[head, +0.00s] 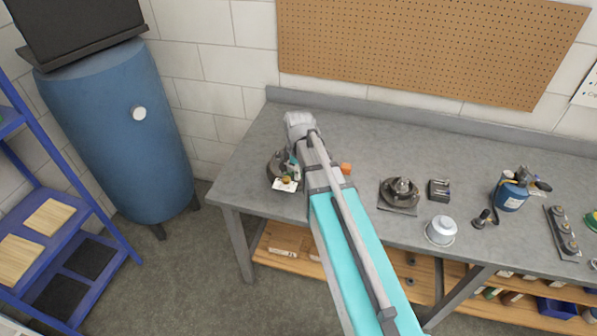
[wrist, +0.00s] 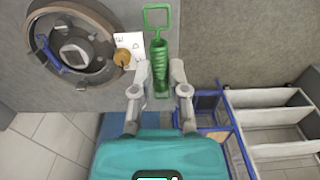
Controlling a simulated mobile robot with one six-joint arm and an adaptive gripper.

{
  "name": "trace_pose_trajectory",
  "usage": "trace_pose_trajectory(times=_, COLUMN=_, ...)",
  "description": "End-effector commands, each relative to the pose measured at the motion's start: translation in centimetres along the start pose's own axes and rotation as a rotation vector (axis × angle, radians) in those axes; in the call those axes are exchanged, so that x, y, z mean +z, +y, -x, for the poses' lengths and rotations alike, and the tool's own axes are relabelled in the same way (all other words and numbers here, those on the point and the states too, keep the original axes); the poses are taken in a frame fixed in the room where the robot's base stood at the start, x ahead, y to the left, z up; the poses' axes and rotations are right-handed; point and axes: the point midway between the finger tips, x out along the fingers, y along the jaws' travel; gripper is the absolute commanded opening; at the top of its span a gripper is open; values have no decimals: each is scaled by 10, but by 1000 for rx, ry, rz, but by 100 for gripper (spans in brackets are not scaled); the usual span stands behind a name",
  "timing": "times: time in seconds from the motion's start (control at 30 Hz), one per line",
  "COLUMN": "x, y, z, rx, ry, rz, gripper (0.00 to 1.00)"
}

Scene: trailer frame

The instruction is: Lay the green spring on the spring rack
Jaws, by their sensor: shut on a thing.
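The green spring (wrist: 160,58) is between the fingers of my gripper (wrist: 157,82) in the wrist view. Its coils point away from the wrist and end in a rectangular green loop. My gripper is shut on its near end. The spring is over the bench near the round metal drum assembly (wrist: 75,52) and a white card, apart from the drum. In the head view my arm hides most of the gripper and spring. I cannot pick out the spring rack with certainty in either view.
The grey bench (head: 250,150) has a raised back edge. Right of my arm are a round metal part (head: 400,190), a white pot (head: 440,230), a blue canister (head: 511,192) and a dark tray with several knobs (head: 563,233). A blue shelf (head: 60,205) and tank (head: 115,130) stand left.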

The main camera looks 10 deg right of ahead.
Motion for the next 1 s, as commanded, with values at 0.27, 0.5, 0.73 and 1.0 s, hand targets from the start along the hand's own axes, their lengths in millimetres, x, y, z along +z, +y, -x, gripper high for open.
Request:
trace_pose_trajectory(times=0.27, x=0, y=0, z=12, rx=0, ry=0, rz=0, gripper=0)
trace_pose_trajectory(times=0.5, x=0, y=0, z=16, rx=0, ry=0, rz=0, gripper=0)
trace_pose_trajectory(times=0.73, x=0, y=0, z=16, rx=0, ry=0, rz=0, gripper=0)
trace_pose_trajectory(times=1.0, x=0, y=0, z=7, rx=0, ry=0, rz=0, gripper=0)
